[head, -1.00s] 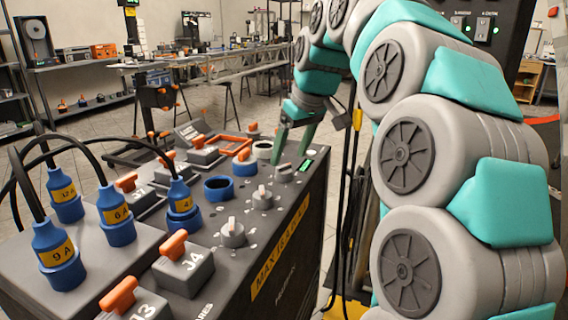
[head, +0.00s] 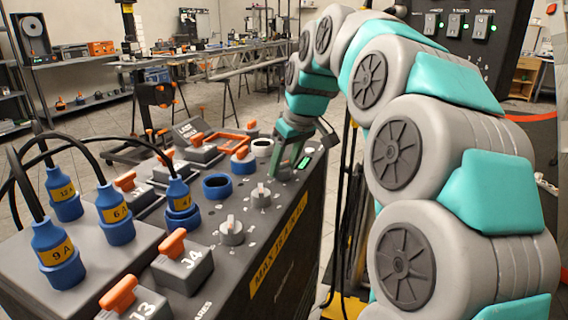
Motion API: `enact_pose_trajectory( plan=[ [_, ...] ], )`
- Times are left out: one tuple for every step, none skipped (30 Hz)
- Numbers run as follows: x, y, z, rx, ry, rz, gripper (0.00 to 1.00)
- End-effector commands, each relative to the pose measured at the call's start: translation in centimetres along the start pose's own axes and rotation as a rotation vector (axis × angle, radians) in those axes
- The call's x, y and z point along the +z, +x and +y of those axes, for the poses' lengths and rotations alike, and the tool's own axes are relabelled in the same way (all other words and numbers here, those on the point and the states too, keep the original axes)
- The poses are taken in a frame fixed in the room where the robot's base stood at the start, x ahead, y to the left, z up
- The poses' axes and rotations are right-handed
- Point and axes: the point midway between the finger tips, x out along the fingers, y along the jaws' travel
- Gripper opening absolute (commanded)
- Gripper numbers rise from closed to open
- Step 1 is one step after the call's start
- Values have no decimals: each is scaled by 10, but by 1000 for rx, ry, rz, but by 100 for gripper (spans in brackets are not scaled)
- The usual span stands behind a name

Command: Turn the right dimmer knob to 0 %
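Grey dimmer knobs with white pointers stand in a row on the dark console top: a near one (head: 231,232), a middle one (head: 261,196) and a far one (head: 284,174), beside a small green display (head: 304,163). I take the far one to be the right dimmer knob. My gripper (head: 287,163) points down at this far knob, its teal fingers low and close around or against it. The fingers partly hide the knob, so its pointer and any grip are unclear.
Blue plugs (head: 60,255) with black cables stand at the console's left. Orange-handled grey connectors (head: 182,265) and open sockets (head: 217,187) sit near the knobs. A dark panel with lit switches (head: 480,27) stands at the upper right.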

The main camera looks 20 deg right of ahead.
Motion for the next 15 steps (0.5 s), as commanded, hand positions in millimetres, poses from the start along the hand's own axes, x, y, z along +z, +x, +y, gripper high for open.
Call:
enact_pose_trajectory(
  plan=[
    [0, 0, 0, 0, 0, 0, 42],
    [0, 0, 0, 0, 0, 0, 38],
    [0, 0, 0, 0, 0, 0, 34],
    [0, 0, 0, 0, 0, 0, 30],
    [0, 0, 0, 0, 0, 0, 27],
    [0, 0, 0, 0, 0, 0, 22],
    [0, 0, 0, -1, 0, 0, 19],
    [0, 0, 0, -1, 0, 0, 16],
    [0, 0, 0, -1, 0, 0, 11],
    [0, 0, 0, -1, 0, 0, 8],
    [0, 0, 0, -1, 0, 0, 4],
    [0, 0, 0, -1, 0, 0, 0],
    [0, 0, 0, -1, 0, 0, 0],
    [0, 0, 0, -1, 0, 0, 0],
    [0, 0, 0, -1, 0, 0, 0]
  ],
)
